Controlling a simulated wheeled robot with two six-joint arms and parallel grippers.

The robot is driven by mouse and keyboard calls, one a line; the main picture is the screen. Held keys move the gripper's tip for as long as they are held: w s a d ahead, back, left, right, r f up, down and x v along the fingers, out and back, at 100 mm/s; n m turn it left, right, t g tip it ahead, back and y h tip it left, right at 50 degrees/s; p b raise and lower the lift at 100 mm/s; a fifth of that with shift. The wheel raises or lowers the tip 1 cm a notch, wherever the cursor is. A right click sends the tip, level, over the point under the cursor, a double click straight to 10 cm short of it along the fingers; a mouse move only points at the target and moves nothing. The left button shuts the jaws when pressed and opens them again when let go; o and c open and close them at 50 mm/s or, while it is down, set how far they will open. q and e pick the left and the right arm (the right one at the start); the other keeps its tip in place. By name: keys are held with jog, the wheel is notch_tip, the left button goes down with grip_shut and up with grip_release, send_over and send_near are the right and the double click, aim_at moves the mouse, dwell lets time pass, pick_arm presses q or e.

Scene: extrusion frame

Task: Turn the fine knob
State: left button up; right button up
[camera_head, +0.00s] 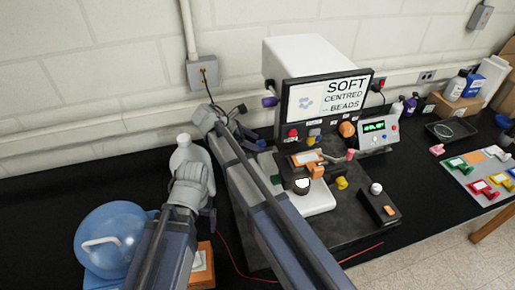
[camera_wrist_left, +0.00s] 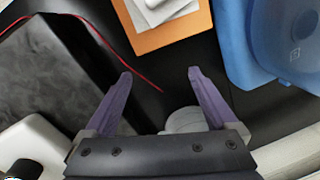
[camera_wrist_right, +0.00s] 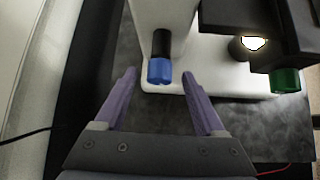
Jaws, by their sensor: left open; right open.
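A blue knob (camera_wrist_right: 159,71) on a short black shaft juts from the white body of the bench instrument (camera_wrist_right: 205,75) in the right wrist view. I see no label saying whether it is the fine knob. My right gripper (camera_wrist_right: 158,78) is open, with its purple fingertips either side of the knob's end in the picture; I see no contact. In the head view my right arm crosses in front of the instrument's left side and hides the knob. My left gripper (camera_wrist_left: 160,75) is open and empty above the black bench, near a white bottle.
A green-tipped part (camera_wrist_right: 284,80) hangs beside a lit opening. A display (camera_head: 327,97) reads "SOFT CENTRED BEADS". A red wire (camera_head: 232,258) runs along the bench.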

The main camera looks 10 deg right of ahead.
jog(key=shift+x, duration=0.8)
jog(key=shift+c, duration=0.4)
grip_shut()
